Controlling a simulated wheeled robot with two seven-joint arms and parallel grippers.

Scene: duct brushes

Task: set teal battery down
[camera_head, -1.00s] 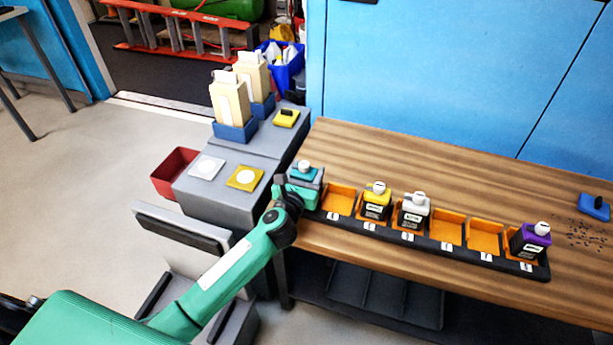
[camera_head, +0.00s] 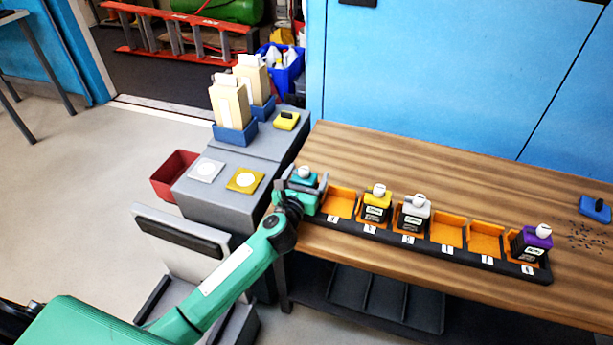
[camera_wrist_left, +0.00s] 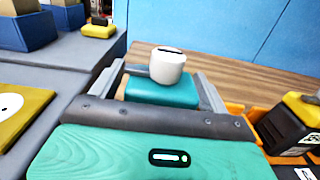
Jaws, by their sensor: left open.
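The teal battery (camera_head: 302,177) with a white cap stands at the left end of the rack (camera_head: 407,238) on the wooden bench. It also shows in the left wrist view (camera_wrist_left: 162,90), upright between the fingers. My left gripper (camera_head: 304,182) is open around the battery, one finger on each side of it. The battery's lower part and its slot are hidden by the gripper, so I cannot tell how deep it sits. My right gripper is not in view.
Several orange slots are empty, one directly right of the teal battery. A grey cabinet (camera_head: 225,207) stands left; a blue brush (camera_head: 594,208) lies at right.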

